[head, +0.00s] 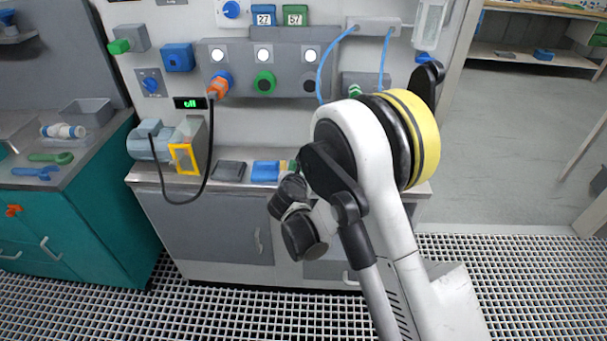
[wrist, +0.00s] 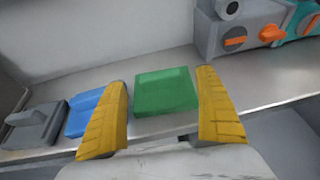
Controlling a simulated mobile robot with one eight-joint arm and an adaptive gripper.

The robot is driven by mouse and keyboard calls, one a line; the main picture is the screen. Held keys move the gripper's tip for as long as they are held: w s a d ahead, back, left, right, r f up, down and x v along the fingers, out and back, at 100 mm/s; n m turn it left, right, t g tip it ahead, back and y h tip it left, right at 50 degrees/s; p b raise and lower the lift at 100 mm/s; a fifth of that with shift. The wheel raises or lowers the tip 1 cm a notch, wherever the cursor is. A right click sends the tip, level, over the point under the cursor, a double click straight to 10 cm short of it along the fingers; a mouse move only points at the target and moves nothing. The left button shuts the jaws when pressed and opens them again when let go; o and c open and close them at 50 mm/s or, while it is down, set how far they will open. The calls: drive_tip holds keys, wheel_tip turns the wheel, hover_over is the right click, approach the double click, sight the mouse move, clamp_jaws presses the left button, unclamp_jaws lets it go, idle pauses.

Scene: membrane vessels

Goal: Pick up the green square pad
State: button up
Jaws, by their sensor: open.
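The green square pad (wrist: 166,91) lies flat on the grey bench top in the wrist view. My gripper (wrist: 161,82) is open, with one yellow finger on each side of the pad in the picture. I see no contact between fingers and pad, and the height gap cannot be told. In the head view only a sliver of the green pad (head: 292,164) shows, the rest hidden by my arm. My fingers cannot be made out there.
A blue pad (wrist: 84,112) lies just left of the green one, and a grey block with a raised handle (wrist: 35,126) is further left. Grey and teal housings with orange knobs (wrist: 236,40) stand at the right. The wall rises behind the bench.

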drive_tip(key=x, duration=0.3)
drive_tip(key=shift+b, duration=0.35)
drive_tip(key=c, duration=1.3)
drive_tip(key=shift+r, duration=0.1)
